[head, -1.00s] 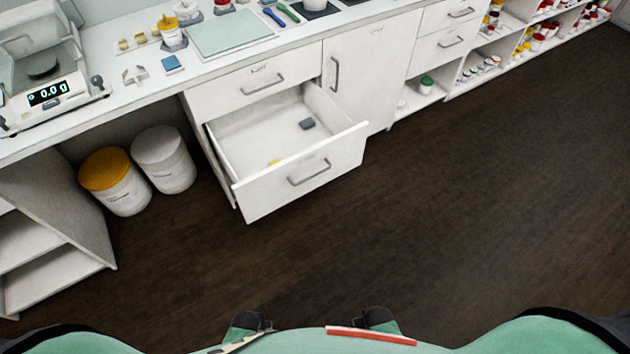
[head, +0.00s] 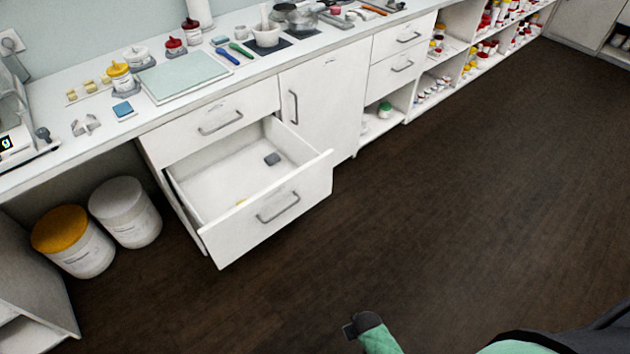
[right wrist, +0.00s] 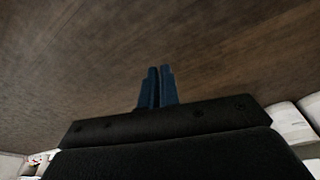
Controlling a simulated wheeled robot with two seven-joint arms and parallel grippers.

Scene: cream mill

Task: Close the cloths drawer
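The open drawer (head: 268,215) is the lower one of a white unit under the worktop. It is pulled well out, with a grey bar handle (head: 278,207) on its front. Inside lie a small dark grey item (head: 272,159) and a small yellow item (head: 241,202); I cannot read the drawer's label. The drawer above it (head: 215,117) is shut. My right gripper (right wrist: 159,88) shows in the right wrist view with its blue fingers together and nothing between them, over dark floor. It is away from the drawer. My left gripper is not seen.
A white cupboard door (head: 325,98) is closed right of the drawer. Two white bins, one yellow-lidded (head: 60,229) and one white-lidded (head: 125,212), stand to its left. The worktop (head: 180,103) carries jars and tools. The dark wooden floor (head: 450,190) before the units is clear.

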